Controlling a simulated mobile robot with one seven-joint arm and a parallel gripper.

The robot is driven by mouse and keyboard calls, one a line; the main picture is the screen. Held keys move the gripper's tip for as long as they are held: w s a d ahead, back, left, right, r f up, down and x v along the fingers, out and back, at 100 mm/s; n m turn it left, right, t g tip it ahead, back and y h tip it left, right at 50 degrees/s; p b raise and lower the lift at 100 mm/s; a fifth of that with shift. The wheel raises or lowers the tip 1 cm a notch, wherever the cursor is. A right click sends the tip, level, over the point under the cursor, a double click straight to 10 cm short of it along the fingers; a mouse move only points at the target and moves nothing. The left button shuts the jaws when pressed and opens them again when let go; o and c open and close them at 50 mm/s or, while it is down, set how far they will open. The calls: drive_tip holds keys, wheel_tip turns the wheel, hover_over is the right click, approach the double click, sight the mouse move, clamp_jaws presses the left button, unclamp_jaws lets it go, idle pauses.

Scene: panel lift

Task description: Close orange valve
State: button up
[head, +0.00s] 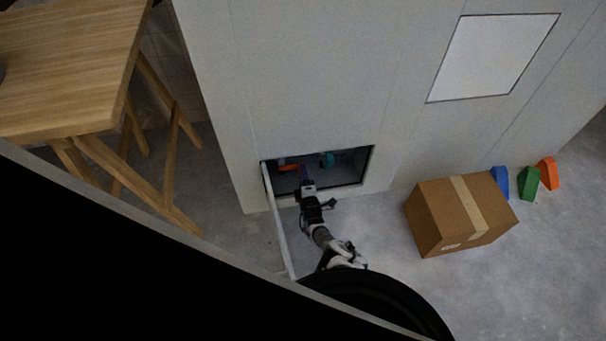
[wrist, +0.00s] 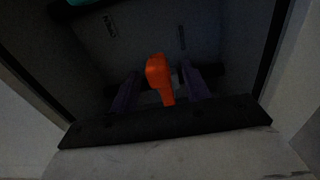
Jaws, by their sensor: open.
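The orange valve (head: 288,167) is inside a low wall recess, on the left side of it in the head view. In the wrist view the orange valve handle (wrist: 160,78) stands between my two dark fingers. My gripper (wrist: 161,88) is open, with one finger on each side of the handle; I cannot tell whether either finger touches it. In the head view my gripper (head: 305,178) reaches into the recess opening, and its fingertips are hard to make out.
A teal valve (head: 327,159) sits to the right in the recess. The hinged panel (head: 278,220) stands open left of my arm. A cardboard box (head: 460,215) and several coloured blocks lie to the right. A wooden table (head: 75,60) stands left. Floor between arm and box is clear.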

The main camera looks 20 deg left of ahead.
drive_tip(key=p+v, duration=0.3)
drive_tip(key=v, duration=0.4)
drive_tip(key=shift+r+p, duration=0.15)
drive_tip(key=shift+p, duration=0.2)
